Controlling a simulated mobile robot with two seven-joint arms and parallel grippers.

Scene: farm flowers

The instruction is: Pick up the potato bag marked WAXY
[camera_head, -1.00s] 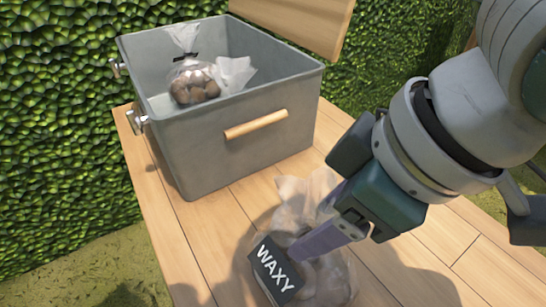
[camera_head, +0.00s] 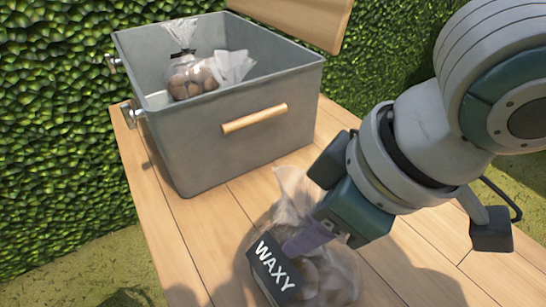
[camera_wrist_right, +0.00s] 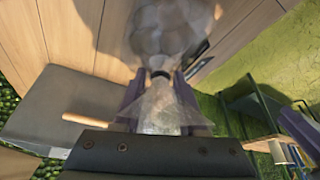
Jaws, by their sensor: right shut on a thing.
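The potato bag marked WAXY (camera_head: 325,280) is clear plastic with a dark label (camera_head: 273,268) in white letters. It is at the bottom middle of the head view, over the wooden table. My right gripper (camera_head: 300,242) comes down on the bag from the upper right, shut on its gathered neck. In the right wrist view the bag (camera_wrist_right: 165,30) lies beyond the dark tie, and the neck sits between the two fingers (camera_wrist_right: 160,95). I cannot tell whether the bag still touches the table. My left gripper is not in view.
A grey metal box (camera_head: 215,140) with a wooden handle (camera_head: 254,118) stands open on the table (camera_head: 235,215). Another clear bag of potatoes (camera_head: 190,80) is inside it. A green hedge (camera_head: 50,120) rises behind. Bare table lies to the right of the bag.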

